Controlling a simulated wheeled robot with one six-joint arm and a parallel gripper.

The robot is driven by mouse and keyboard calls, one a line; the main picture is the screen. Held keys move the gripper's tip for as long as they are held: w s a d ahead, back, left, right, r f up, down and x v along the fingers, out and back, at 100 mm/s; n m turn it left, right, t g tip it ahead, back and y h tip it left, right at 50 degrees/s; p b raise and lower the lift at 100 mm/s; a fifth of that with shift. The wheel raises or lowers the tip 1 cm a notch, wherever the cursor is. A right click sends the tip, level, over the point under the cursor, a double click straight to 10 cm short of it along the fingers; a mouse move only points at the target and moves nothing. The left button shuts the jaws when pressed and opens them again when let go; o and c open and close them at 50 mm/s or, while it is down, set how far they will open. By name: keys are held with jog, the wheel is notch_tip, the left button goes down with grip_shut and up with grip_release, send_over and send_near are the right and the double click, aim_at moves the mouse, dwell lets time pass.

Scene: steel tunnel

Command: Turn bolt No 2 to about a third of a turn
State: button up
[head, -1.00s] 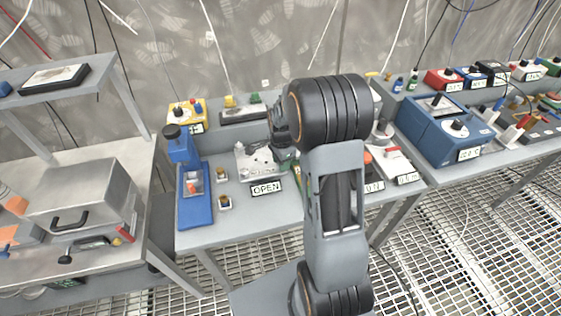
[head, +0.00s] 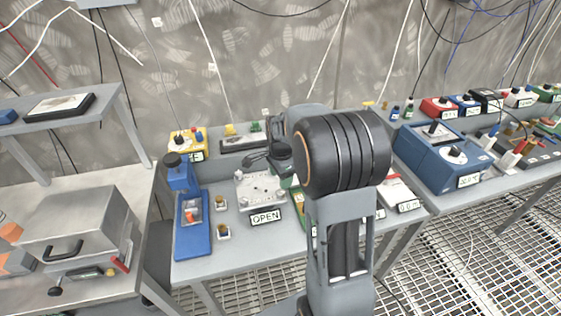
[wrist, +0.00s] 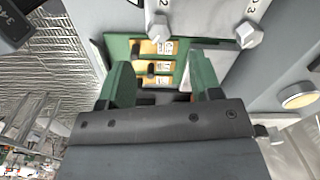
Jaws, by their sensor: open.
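A pale plate (head: 246,186) with several bolts stands on the middle bench in the head view, behind the OPEN label. In the wrist view, part of the plate shows at the top with two hex bolts. The bolt by the mark "2" (wrist: 157,31) is at top centre; another bolt (wrist: 248,34) is to its right. My gripper (wrist: 163,78) is open and empty, its green fingers apart from both bolts. Between and beyond the fingers is a green panel with orange switches (wrist: 155,60). In the head view my arm hides the fingers.
A blue device (head: 193,225) stands left of the plate, with two small blocks (head: 222,232) between. A yellow box (head: 188,143) is behind. A larger blue box (head: 440,155) is to the right. A steel box (head: 85,225) is on the left bench.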

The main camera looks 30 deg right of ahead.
aim_at(280, 191)
notch_tip(280, 191, up, 7)
dwell(0.3)
jog(key=shift+r, duration=0.1)
dwell(0.4)
jog(key=s+a+n+t, duration=0.2)
jog(key=s+a+n, duration=0.3)
jog(key=s+n, duration=0.3)
jog(key=s+a+n+t, duration=0.1)
jog(key=s+a+n, duration=0.4)
jog(key=s+n, duration=0.3)
jog(key=shift+s+r+n+t, duration=0.15)
jog(key=shift+r+n+t, duration=0.25)
jog(key=shift+n, duration=0.6)
